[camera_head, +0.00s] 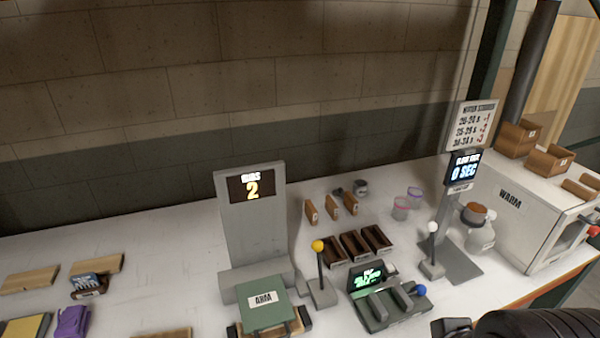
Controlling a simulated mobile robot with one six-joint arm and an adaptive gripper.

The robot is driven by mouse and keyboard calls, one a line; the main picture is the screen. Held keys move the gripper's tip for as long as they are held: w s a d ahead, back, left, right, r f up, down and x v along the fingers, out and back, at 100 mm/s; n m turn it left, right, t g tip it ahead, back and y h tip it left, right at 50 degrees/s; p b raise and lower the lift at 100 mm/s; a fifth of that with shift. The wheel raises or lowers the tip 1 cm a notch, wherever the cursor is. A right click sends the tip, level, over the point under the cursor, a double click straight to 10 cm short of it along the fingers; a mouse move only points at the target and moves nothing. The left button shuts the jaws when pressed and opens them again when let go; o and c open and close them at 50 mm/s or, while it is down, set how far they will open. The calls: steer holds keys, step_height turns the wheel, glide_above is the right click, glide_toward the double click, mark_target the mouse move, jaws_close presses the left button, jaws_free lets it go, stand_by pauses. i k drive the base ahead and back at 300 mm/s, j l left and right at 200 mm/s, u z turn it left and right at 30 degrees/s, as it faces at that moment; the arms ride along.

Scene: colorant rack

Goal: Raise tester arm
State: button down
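The tester is a tall grey upright (252,222) with a display reading 2. At its foot a green block labelled ARM (265,300) lies level and low, over a dark base with brown ends, partly cut off by the bottom edge. A lever with a yellow knob (318,246) stands upright just right of the block. A dark, ribbed part of my own arm shows at the bottom right, well away from the tester.
Right of the tester are dark trays (354,246), a green-screen device (367,278) with a blue knob, a white-knobbed lever (432,250), a timer post (450,205) and a WARM box (520,208). Boards and a purple item (72,321) lie left.

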mark_target(264, 302)
steer(key=k+j+u, duration=0.15)
steer(key=k+j, duration=0.65)
steer(key=j, duration=0.1)
